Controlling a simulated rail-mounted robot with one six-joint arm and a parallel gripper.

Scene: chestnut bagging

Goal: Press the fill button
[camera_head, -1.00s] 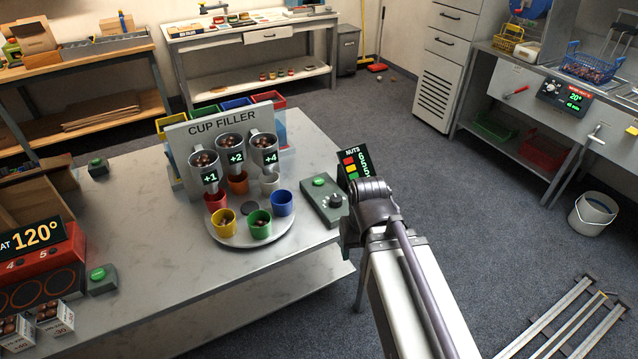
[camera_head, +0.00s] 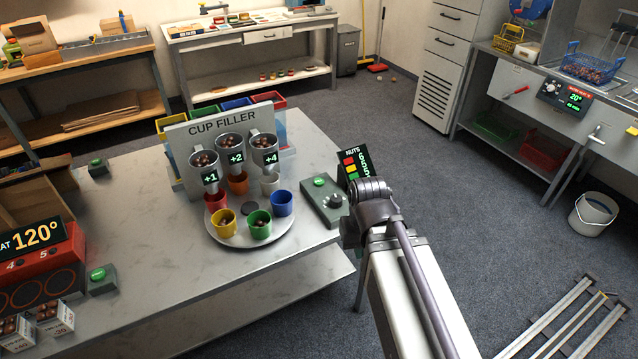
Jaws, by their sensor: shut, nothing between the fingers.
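The cup filler (camera_head: 180,135) stands on the table with several hoppers marked +1, +2 and +4. A grey control box (camera_head: 325,208) to its right bears a green button (camera_head: 320,182), which looks like the fill button, and a dark knob (camera_head: 336,200). Below the hoppers, a round turntable (camera_head: 240,240) carries coloured cups. Nuts show in the yellow cup (camera_head: 222,224) and the green cup (camera_head: 259,226). My arm reaches to just right of the control box. My gripper's fingers are hidden behind my arm, so their place relative to the button cannot be seen.
A NUTS display (camera_head: 353,164) stands right behind the control box, close to my arm. Other green buttons sit on boxes at the far left (camera_head: 97,162) and front left (camera_head: 97,274). The table (camera_head: 150,215) is clear left of the turntable.

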